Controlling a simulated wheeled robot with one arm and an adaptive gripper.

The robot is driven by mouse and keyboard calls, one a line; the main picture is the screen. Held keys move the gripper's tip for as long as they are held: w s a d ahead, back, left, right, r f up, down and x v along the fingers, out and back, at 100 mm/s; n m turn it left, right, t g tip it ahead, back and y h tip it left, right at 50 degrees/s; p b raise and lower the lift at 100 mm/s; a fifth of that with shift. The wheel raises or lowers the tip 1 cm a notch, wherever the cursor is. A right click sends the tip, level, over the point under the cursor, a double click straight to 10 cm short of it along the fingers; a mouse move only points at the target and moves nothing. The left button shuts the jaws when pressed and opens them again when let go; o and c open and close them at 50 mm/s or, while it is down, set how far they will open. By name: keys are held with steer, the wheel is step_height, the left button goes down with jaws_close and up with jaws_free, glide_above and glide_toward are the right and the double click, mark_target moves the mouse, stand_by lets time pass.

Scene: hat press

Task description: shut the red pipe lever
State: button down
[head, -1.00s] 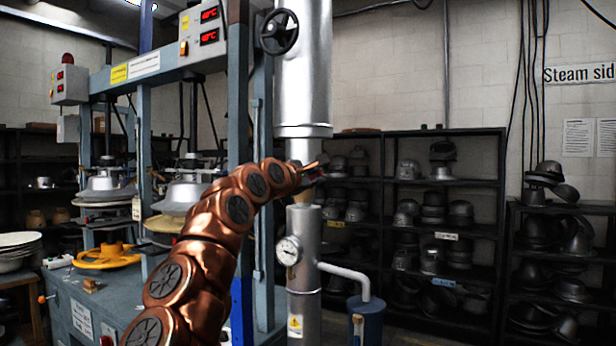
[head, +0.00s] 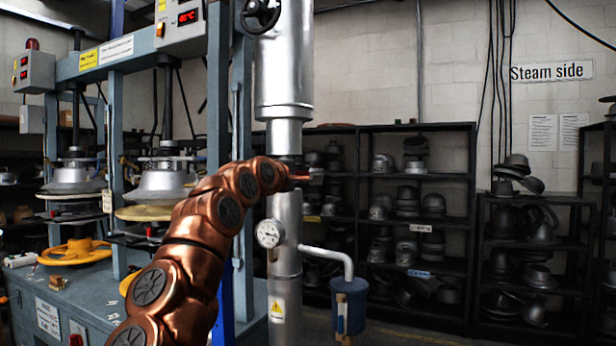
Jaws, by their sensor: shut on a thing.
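My copper arm reaches up from the bottom to the pipe. My gripper (head: 300,178) is small in the picture, at the pipe's right edge above the round gauge (head: 269,233). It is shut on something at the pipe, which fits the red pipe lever. The lever itself cannot be made out clearly; my wrist and the gripper cover that spot. I cannot tell the lever's angle.
A blue-grey hat press (head: 215,100) stands close on the left. A dark handwheel (head: 260,14) sits high on the pipe. A bent white pipe (head: 335,256) runs from it into a blue canister (head: 348,305). Black shelves (head: 420,129) with hat forms stand behind.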

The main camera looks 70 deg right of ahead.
steer(key=shift+f, duration=0.1)
steer(key=c, duration=1.1)
jaws_free()
steer(key=shift+w+a, duration=0.1)
steer(key=shift+a, duration=0.6)
steer(key=shift+w+a, duration=0.1)
steer(key=shift+a, duration=5.2)
